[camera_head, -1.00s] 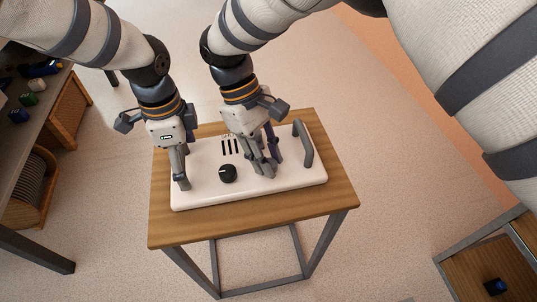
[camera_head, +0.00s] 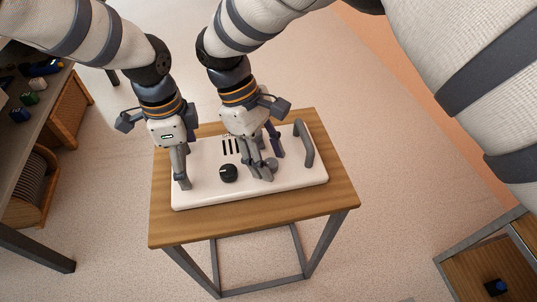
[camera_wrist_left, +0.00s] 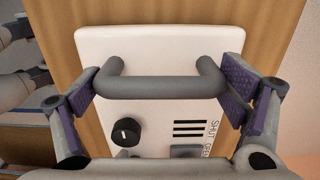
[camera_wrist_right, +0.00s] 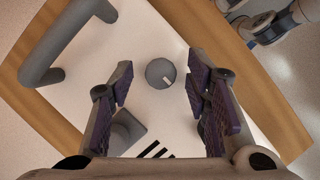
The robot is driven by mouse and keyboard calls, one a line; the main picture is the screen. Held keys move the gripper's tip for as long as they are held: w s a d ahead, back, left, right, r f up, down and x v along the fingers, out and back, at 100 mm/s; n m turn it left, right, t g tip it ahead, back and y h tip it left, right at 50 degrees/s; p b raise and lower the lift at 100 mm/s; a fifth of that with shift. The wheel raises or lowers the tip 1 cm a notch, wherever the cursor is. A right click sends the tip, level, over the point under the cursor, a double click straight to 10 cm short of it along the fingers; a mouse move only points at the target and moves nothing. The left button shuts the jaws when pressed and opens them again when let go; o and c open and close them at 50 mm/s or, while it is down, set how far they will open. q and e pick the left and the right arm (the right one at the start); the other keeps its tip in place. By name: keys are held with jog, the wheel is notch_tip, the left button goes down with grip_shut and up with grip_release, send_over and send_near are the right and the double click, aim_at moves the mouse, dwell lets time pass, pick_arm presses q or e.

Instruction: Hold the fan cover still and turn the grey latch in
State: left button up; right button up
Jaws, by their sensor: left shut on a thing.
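The fan cover (camera_head: 205,193) is a white plate lying flat on a small wooden table. My left gripper (camera_head: 181,182) is shut on its left grey handle, a bar that spans between the pads in the left wrist view (camera_wrist_left: 160,87). The grey latch (camera_wrist_right: 160,74) is a small round dial with a white mark; it also shows in the head view (camera_head: 271,164). My right gripper (camera_wrist_right: 160,90) is open, with its fingertips on either side of the latch in its wrist view. A gap shows on both sides; the height above the plate is hard to tell.
A black knob (camera_head: 228,173) and dark vent slots (camera_head: 230,146) sit left of my right gripper. The right handle (camera_head: 305,147) stands up beside it. Bare table (camera_head: 262,214) runs along the cover's front.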

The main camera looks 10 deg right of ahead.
jog(key=v, duration=1.2)
